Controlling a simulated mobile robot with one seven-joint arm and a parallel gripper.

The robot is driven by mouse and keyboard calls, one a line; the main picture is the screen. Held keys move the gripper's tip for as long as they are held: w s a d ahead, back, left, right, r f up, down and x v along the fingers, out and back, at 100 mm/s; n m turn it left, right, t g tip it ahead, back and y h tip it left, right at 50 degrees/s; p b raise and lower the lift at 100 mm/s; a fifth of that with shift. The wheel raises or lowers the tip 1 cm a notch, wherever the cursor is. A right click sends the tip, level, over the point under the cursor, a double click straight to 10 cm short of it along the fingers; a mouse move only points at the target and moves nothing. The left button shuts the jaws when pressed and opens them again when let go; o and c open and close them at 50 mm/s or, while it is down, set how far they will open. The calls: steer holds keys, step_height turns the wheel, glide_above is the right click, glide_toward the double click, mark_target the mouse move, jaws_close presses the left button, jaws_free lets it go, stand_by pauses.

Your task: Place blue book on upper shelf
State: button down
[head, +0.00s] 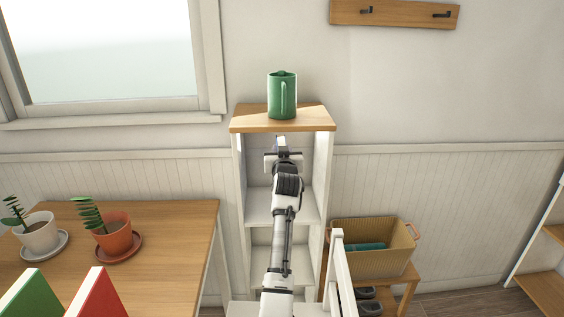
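A narrow white shelf unit (239,165) with a wooden top stands against the wall, with open compartments one above another. My arm reaches to it from below. My gripper (282,152) is at the upper compartment, just under the wooden top, and points away from the camera. A small pale bluish sliver (281,141) shows at its far end; I cannot tell whether it is the blue book. The fingers are too small and hidden by my wrist to tell open from shut. No blue book is clearly visible.
A green pitcher (282,97) stands on the unit's top. At left, a wooden table (168,232) holds two potted plants and green and red upright pieces at its near edge. At right are a wicker basket (390,262) with a teal item, a white post (341,265) and shoes.

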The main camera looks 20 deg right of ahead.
step_height(320, 180, down, 4)
steer(key=shift+w+f+p, duration=0.15)
steer(key=shift+p, duration=0.75)
steer(key=shift+f, duration=0.1)
steer(key=c, duration=1.1)
jaws_free()
steer(key=shift+f, duration=0.1)
steer(key=b+v, duration=0.2)
steer(key=v, duration=1)
steer(key=shift+r+b, duration=0.2)
steer(key=shift+b, duration=0.2)
